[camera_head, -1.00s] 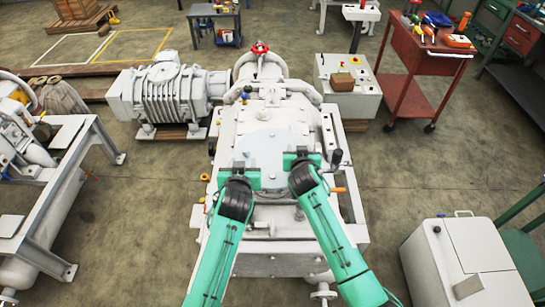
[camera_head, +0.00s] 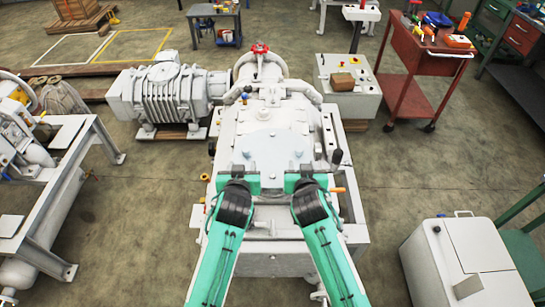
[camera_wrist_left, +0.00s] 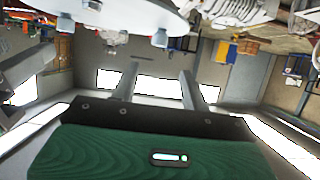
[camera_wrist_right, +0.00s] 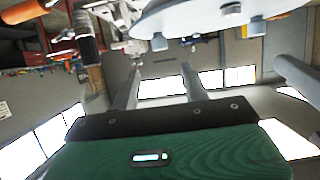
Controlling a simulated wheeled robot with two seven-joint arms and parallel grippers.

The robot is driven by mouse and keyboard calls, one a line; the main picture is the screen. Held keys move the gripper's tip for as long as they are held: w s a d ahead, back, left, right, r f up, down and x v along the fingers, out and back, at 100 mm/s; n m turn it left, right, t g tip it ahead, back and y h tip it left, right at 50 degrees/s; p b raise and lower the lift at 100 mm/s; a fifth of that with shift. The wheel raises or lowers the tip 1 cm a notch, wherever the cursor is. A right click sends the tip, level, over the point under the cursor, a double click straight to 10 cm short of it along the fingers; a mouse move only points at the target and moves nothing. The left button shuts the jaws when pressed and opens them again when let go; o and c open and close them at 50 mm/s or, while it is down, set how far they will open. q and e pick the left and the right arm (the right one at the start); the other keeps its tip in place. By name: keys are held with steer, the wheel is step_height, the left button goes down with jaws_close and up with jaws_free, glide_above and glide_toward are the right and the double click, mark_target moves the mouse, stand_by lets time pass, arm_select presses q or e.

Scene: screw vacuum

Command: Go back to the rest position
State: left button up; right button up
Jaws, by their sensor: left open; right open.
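My left gripper (camera_head: 239,168) and right gripper (camera_head: 306,168) are side by side over the near part of the white vacuum machine (camera_head: 230,130). Both are empty. In the left wrist view the two fingers (camera_wrist_left: 160,82) stand apart with nothing between them. In the right wrist view the fingers (camera_wrist_right: 159,82) are also apart and empty. A round light cover plate (camera_head: 272,150) with bolts lies on the machine just beyond the grippers. Its edge shows at the top of the left wrist view (camera_wrist_left: 125,12) and the right wrist view (camera_wrist_right: 190,18). The head view hides the fingertips' exact height.
A red valve wheel (camera_head: 260,48) tops the machine's far end. An orange handle (camera_head: 337,190) and a black knob (camera_head: 337,156) stick up close to my right gripper. A red tool cart (camera_head: 412,55) and a white cabinet (camera_head: 465,255) stand at right. A metal frame (camera_head: 85,180) stands at left.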

steer(key=shift+s+r, duration=0.15)
steer(key=shift+s, duration=0.3)
